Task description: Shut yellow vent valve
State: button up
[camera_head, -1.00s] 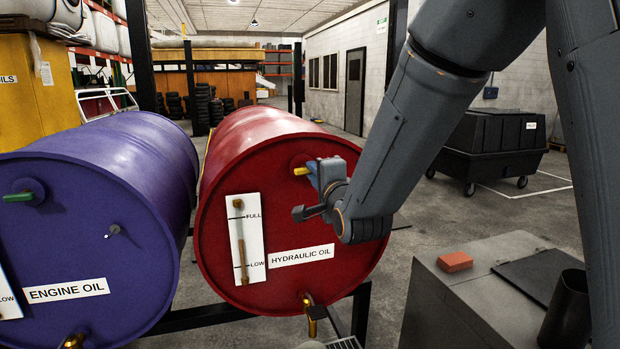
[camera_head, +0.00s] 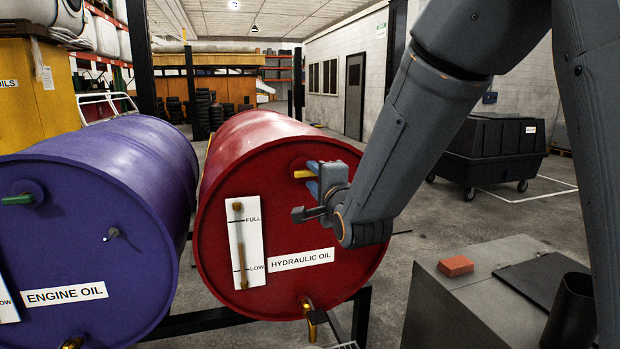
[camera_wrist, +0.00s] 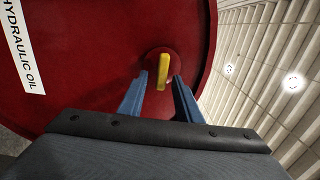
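The yellow vent valve (camera_head: 303,173) is a small lever on the upper right of the red hydraulic oil drum's (camera_head: 222,285) end face. In the wrist view its yellow handle (camera_wrist: 162,70) stands out from a round red boss. My gripper (camera_head: 313,178) is at the drum face with its blue fingers apart. In the wrist view the fingers (camera_wrist: 158,92) stand on either side of the yellow handle, with a gap visible on each side. I cannot tell whether either finger touches the valve.
A purple engine oil drum (camera_head: 85,240) with a green lever (camera_head: 18,199) lies to the left. A sight gauge (camera_head: 246,240) and a brass tap (camera_head: 310,325) are on the red drum. A grey cabinet (camera_head: 440,300) bearing an orange block (camera_head: 456,265) stands at the right.

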jog(key=b+v, duration=0.1)
jog(key=v, duration=0.6)
jog(key=shift+s, duration=0.4)
jog(key=shift+d+r, duration=0.1)
jog(key=shift+d, duration=0.05)
jog(key=s+d+f+n+g+h, duration=0.2)
jog(key=d+f+n+g, duration=0.15)
jog(key=f, duration=0.45)
jog(key=s+d+f+n+g+h, duration=0.2)
jog(key=s+d+f+n+g, duration=0.15)
jog(key=f, duration=0.45)
jog(key=s+d+f+n+g, duration=0.2)
jog(key=s+g, duration=0.1)
jog(key=s, duration=0.3)
jog(key=s+d+f+n+g, duration=0.3)
jog(key=s+g, duration=0.1)
jog(key=s, duration=0.2)
jog(key=s+d+f+n+g+h, duration=0.1)
jog(key=s+d+f+n+g, duration=0.1)
jog(key=s, duration=0.4)
jog(key=shift+s+d+f+n+g, duration=0.3)
jog(key=shift+d+f+n+g, duration=0.15)
jog(key=shift+g, duration=0.25)
